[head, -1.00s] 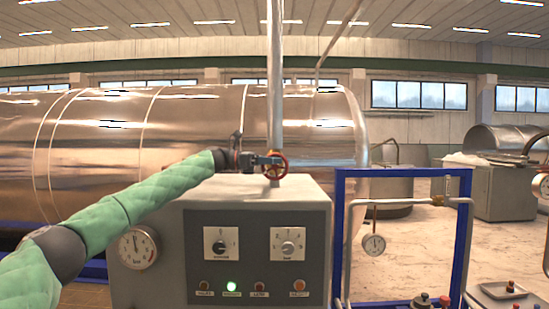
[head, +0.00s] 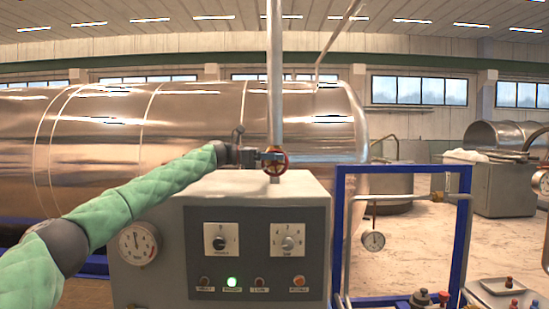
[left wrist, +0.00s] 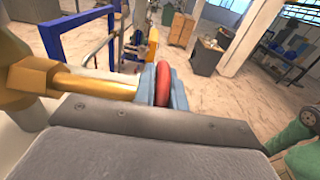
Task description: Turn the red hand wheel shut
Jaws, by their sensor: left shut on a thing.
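The red hand wheel (head: 275,161) sits on the vertical pipe (head: 275,90) above the grey control cabinet (head: 255,190) in the head view. My left gripper (head: 268,157) reaches it from the left with its arm stretched out. In the left wrist view the red wheel (left wrist: 162,84) stands edge-on between the two blue fingers (left wrist: 164,88), which are shut on its rim. A brass-coloured stem (left wrist: 95,85) runs in from the left beside the fingers. The far side of the wheel is hidden there. My right gripper is not in view.
A large shiny metal vessel (head: 100,140) lies behind the cabinet. A blue frame (head: 340,230) with a gauge (head: 373,241) stands to the right. A tray (head: 505,290) with small parts is at the lower right. Open floor (head: 420,240) lies beyond the frame.

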